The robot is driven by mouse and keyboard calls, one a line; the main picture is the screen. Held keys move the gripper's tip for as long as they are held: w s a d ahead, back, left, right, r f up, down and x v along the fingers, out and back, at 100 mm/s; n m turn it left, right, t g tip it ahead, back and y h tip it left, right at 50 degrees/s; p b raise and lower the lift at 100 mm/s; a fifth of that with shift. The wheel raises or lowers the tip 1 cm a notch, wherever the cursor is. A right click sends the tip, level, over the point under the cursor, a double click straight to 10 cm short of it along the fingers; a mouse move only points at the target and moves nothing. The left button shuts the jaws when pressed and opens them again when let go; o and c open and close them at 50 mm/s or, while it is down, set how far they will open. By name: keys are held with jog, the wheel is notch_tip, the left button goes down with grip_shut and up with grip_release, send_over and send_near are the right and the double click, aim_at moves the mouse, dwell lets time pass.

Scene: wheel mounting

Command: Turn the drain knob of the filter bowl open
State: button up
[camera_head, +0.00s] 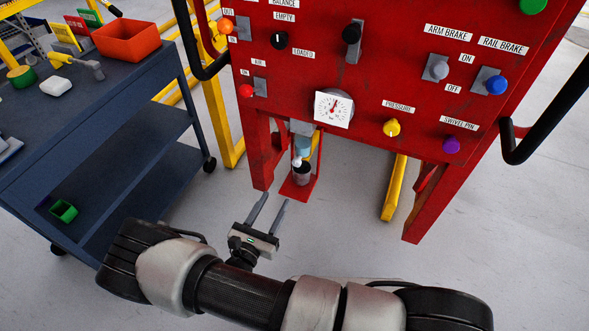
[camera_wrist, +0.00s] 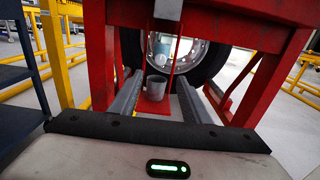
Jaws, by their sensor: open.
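The filter bowl (camera_head: 303,147) is a small bluish translucent bowl under the red panel, below the white pressure gauge (camera_head: 333,109). A small pale knob (camera_head: 297,162) shows at its lower end, just above a dark grey cup (camera_head: 302,174). My gripper (camera_head: 275,199) is open and empty, in front of and below the bowl, with its fingers pointing towards it. In the wrist view the cup (camera_wrist: 156,88) stands between my two spread fingers (camera_wrist: 160,80), farther off. The bowl (camera_wrist: 164,46) is above it; the knob's turn position is too small to tell.
The cup stands on a red bracket (camera_head: 313,187) hanging below the red panel (camera_head: 380,60). Red legs flank the space on both sides. A wheel (camera_wrist: 208,55) shows behind in the wrist view. A dark blue cart (camera_head: 120,100) stands at left. The floor around my gripper is clear.

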aim_at(296, 164)
jog(key=b+x, duration=0.2)
jog(key=x, duration=1.2)
jog(key=shift+w+d, duration=0.15)
jog(key=shift+w, duration=0.2)
jog(key=c, duration=1)
jog(key=shift+c, duration=0.2)
